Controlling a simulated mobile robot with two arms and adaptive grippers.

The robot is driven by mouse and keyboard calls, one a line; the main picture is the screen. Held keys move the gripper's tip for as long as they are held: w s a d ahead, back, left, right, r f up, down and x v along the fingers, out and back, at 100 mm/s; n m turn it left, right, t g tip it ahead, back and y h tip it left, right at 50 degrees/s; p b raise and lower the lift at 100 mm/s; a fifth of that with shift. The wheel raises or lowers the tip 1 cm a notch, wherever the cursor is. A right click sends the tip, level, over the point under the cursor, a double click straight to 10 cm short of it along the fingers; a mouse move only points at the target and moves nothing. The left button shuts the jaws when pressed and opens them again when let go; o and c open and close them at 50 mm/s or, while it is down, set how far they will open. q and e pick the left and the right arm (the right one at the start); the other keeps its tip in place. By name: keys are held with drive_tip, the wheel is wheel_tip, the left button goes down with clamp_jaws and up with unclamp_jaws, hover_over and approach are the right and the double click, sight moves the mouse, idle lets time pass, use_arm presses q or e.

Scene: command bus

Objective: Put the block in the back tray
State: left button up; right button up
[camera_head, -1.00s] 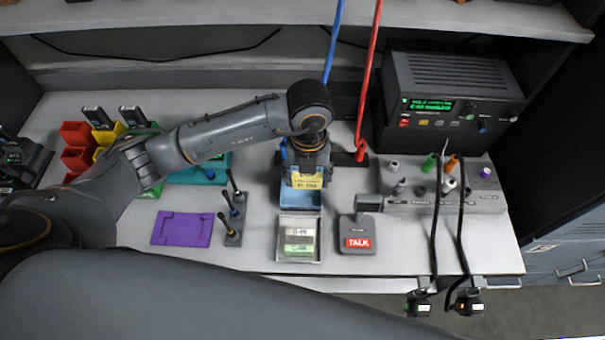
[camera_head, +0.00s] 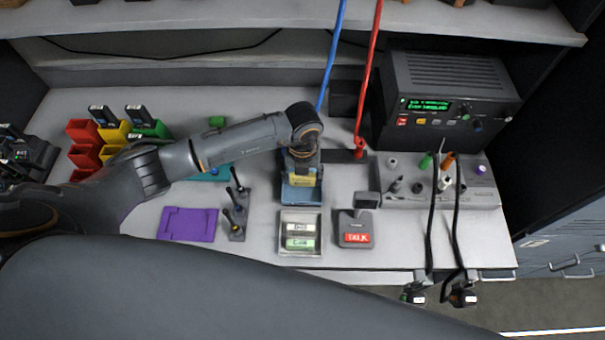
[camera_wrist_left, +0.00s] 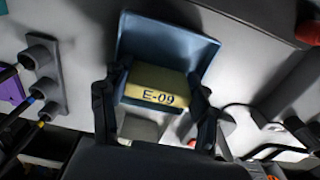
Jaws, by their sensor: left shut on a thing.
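The yellow block labelled E-09 (camera_head: 302,178) is between the fingers of my left gripper (camera_head: 302,172). It also shows in the left wrist view (camera_wrist_left: 157,88), clasped by the gripper's dark fingers (camera_wrist_left: 155,100). The blue back tray (camera_head: 301,196) is directly beneath the block, and its inner floor and walls show beyond the block in the left wrist view (camera_wrist_left: 168,38). I cannot tell whether the block touches the tray floor. My gripper and arm hide the tray's far part in the head view. My right gripper is not in view.
A grey front tray (camera_head: 300,253) holds a white-labelled and a green-labelled piece. A TALK unit (camera_head: 356,230) stands right of it, a lever block (camera_head: 237,212) left. A purple plate (camera_head: 187,224), a black radio (camera_head: 445,95), and red and blue cords are nearby.

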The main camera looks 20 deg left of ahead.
use_arm(q)
drive_tip(key=o, duration=0.7)
drive_tip(key=shift+f, duration=0.2)
drive_tip(key=shift+c, duration=0.2)
drive_tip(key=o, duration=0.4)
drive_tip(key=shift+o, duration=0.2)
drive_tip(key=shift+r, duration=0.1)
drive_tip(key=shift+r, duration=0.25)
drive_tip(key=shift+w+r, duration=0.1)
drive_tip(key=shift+r, duration=0.25)
wheel_tip(320, 180, up, 10)
drive_tip(key=b, duration=0.3)
drive_tip(key=shift+f, duration=0.2)
drive_tip(key=shift+r, duration=0.75)
drive_tip(key=shift+f, duration=0.1)
